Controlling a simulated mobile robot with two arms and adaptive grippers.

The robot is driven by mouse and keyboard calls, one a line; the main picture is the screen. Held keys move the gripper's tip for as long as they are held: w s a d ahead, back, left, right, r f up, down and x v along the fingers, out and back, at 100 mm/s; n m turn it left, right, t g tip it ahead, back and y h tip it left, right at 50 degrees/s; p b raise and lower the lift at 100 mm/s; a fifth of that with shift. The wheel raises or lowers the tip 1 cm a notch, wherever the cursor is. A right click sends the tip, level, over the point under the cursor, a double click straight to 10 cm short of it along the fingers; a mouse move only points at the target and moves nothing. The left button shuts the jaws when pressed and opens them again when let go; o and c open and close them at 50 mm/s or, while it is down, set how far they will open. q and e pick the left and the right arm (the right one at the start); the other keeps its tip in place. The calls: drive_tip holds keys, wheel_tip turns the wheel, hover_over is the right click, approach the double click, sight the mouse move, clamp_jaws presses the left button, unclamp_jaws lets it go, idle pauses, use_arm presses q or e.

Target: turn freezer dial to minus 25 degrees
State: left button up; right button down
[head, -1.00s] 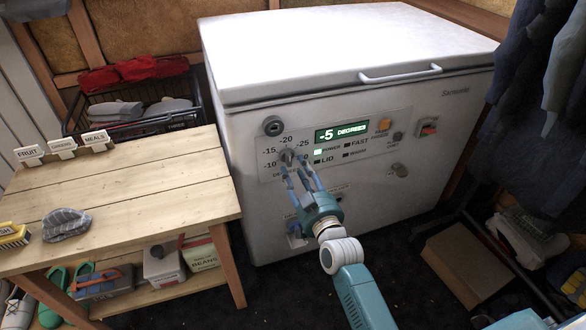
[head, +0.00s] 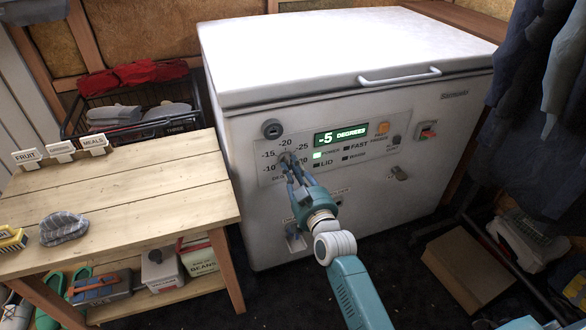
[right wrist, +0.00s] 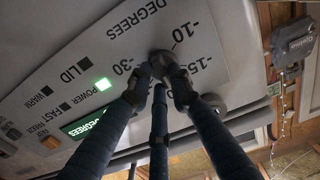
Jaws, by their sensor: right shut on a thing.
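The white chest freezer (head: 345,95) has a front panel with a dial (head: 284,157) among the marks -10 to -25. Its display (head: 340,137) reads -5 DEGREES. My right gripper (head: 289,166) is at the dial, its fingers shut on the knob. My left gripper is not in view.
A wooden table (head: 120,180) with label cards and a cap stands left of the freezer. The panel also has a green power light (head: 318,155) and an orange button (head: 383,128). A cardboard box (head: 465,270) lies at right.

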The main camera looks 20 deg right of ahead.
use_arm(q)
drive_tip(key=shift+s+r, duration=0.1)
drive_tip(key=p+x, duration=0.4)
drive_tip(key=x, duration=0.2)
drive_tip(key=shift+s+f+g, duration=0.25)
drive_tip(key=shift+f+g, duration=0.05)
use_arm(e)
drive_tip(key=shift+f+m, duration=0.15)
drive_tip(key=shift+m, duration=2.75)
drive_tip(key=shift+f+m, duration=0.1)
drive_tip(key=shift+m, duration=2.8)
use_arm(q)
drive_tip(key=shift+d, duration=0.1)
use_arm(e)
drive_tip(key=c, duration=1.6)
unclamp_jaws()
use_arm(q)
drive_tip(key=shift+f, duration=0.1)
use_arm(e)
drive_tip(key=shift+o, duration=0.2)
